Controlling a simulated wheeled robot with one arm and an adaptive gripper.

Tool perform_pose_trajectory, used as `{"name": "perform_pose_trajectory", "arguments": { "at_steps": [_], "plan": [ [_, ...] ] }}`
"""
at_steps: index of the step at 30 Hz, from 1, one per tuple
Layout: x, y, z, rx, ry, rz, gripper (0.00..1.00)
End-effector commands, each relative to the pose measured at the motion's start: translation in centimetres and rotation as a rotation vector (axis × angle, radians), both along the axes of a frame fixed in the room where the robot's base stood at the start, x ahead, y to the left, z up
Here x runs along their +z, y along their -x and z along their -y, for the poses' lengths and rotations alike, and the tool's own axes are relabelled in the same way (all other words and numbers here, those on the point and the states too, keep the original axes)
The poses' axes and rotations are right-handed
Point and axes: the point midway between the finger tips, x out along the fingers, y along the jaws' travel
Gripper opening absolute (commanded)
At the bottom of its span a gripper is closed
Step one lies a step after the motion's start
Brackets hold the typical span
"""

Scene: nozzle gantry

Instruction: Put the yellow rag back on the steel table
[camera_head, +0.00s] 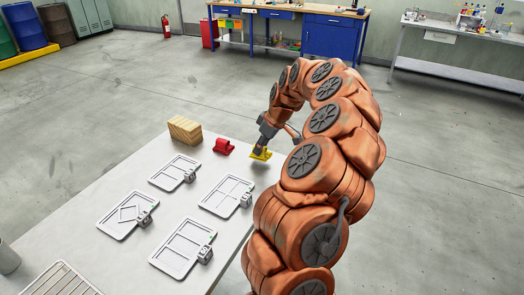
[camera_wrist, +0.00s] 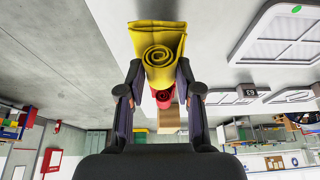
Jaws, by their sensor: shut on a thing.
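My gripper (camera_head: 262,148) points down at the far right corner of the light grey table (camera_head: 130,180). It is shut on the rolled yellow rag (camera_head: 261,155). In the wrist view the yellow rag (camera_wrist: 160,45) sits between the two fingers (camera_wrist: 158,85), its spiral end facing the camera. The rag is at or just above the table top near the right edge; I cannot tell whether it touches. A rolled red rag (camera_head: 223,147) lies to its left, and it also shows beyond the yellow one in the wrist view (camera_wrist: 164,97).
A wooden block stack (camera_head: 185,129) stands left of the red rag. Several grey trays (camera_head: 175,172) with small tags fill the table's middle, and a wire rack (camera_head: 60,280) is at the near left. A blue workbench (camera_head: 335,35) and a metal side table (camera_head: 455,65) stand at the back.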

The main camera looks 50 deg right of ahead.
Motion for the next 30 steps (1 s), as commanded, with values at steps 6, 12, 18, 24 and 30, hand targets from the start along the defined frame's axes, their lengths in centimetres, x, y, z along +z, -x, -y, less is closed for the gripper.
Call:
{"name": "perform_pose_trajectory", "arguments": {
  "at_steps": [6, 12, 18, 24, 30],
  "plan": [
    [-2.3, 0.1, -0.2, 0.001, -0.005, -0.005, 0.00],
    [-2.9, 0.1, -0.1, 0.002, -0.003, -0.003, 0.00],
    [-3.0, 0.2, -0.1, 0.001, -0.003, -0.005, 0.42],
    [-2.8, 0.1, -0.1, 0.000, -0.002, -0.003, 0.59],
    [-2.8, 0.1, -0.1, 0.000, -0.003, -0.002, 0.59]
  ]
}}
